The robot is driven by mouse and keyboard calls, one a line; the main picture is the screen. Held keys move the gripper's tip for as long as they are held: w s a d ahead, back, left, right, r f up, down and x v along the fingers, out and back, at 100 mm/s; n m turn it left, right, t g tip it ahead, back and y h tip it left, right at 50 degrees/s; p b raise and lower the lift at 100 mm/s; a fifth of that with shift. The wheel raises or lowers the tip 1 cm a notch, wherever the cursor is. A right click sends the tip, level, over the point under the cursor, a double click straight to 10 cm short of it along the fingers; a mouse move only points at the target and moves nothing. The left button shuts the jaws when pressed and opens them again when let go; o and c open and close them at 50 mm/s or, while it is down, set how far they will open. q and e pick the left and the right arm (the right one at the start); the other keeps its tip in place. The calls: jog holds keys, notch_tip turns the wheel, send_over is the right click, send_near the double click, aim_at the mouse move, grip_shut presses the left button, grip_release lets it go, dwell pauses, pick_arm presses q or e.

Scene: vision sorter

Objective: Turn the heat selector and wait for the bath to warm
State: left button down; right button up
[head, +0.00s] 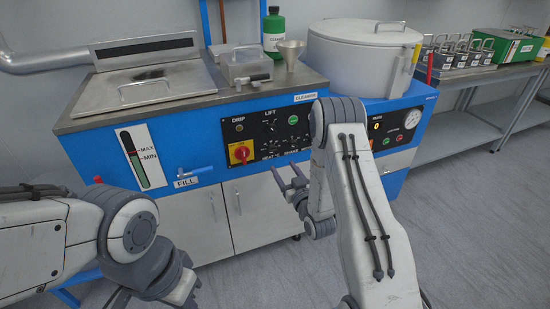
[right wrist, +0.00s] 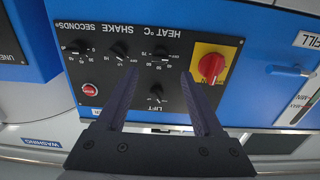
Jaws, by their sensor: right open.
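The heat selector, a small black knob (right wrist: 161,50), sits on the black control panel (head: 256,138) beside a red rotary switch on a yellow plate (right wrist: 211,67). The right wrist view shows the panel upside down. My right gripper (right wrist: 160,75) is open and empty, its fingers pointing at the panel on either side of the heat and lift knobs' column. In the head view my right gripper (head: 288,171) is just below and in front of the panel. The bath is under a closed metal lid (head: 135,90). My left gripper is low in the head view, its fingers unclear.
A lift knob (right wrist: 157,92) and shake knob (right wrist: 120,50) are close to the heat knob. A level gauge (head: 141,157) is further left. A white round vessel (head: 355,65) stands at the right.

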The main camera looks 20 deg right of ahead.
aim_at(272, 150)
jog(key=w, duration=0.8)
jog(key=shift+w+a, duration=0.15)
grip_shut()
